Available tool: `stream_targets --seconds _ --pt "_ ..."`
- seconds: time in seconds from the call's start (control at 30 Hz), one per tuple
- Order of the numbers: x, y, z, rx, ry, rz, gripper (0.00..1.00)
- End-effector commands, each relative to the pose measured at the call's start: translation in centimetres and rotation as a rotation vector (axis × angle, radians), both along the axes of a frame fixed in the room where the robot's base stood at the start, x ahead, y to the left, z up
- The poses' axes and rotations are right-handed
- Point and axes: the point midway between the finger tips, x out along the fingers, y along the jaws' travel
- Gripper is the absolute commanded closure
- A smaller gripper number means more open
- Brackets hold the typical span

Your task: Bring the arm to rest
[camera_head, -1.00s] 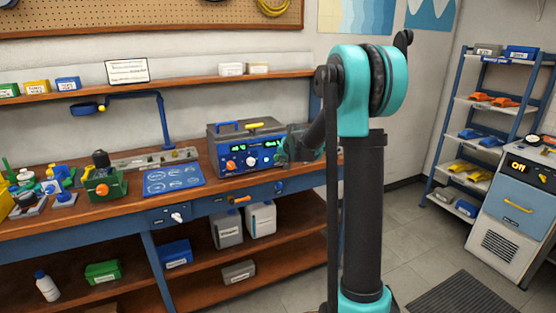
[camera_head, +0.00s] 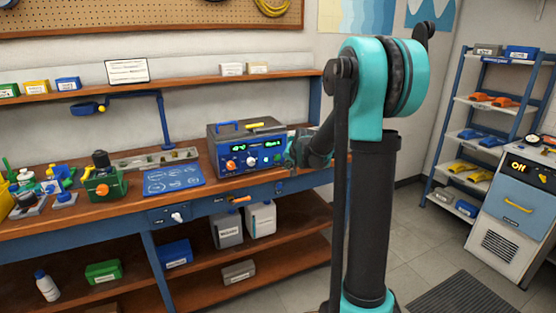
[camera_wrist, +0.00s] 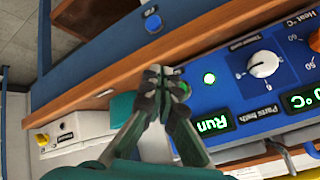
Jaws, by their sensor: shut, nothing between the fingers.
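My gripper (camera_wrist: 160,78) is shut, its fingertips together with nothing between them. In the wrist view it shows in front of the blue panel of the parts bath (camera_wrist: 255,75); I cannot tell the exact gap. The panel has a white knob, a lit green button and a green display reading "Run". In the head view the parts bath (camera_head: 247,160) stands on the bench, and my gripper (camera_head: 296,150) is at its right end, partly hard to make out against the arm. My arm is bent, its upper part raised at the right of the bench.
The wooden bench (camera_head: 130,204) holds a blue mat (camera_head: 173,179) and a green fixture (camera_head: 104,184). An upper shelf (camera_head: 200,82) runs above it. A blue rack (camera_head: 490,110) and a cabinet reading "Off" (camera_head: 510,205) stand at the right. Open floor lies between bench and cabinet.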

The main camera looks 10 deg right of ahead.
Motion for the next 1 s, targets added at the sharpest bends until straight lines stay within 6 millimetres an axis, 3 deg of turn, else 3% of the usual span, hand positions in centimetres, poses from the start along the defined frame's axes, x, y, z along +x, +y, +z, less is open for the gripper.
stream_targets --seconds 0.5,0.63,0.77,1.0 --pt "0.0 0.0 0.0 -0.001 0.0 0.001 1.0" --pt "-1.6 -0.1 -0.2 -0.018 0.014 0.014 1.0" --pt "-6.5 -0.4 -0.9 -0.069 0.052 0.052 1.0" --pt "-19.5 -1.4 -4.0 -0.201 0.164 0.161 1.0"
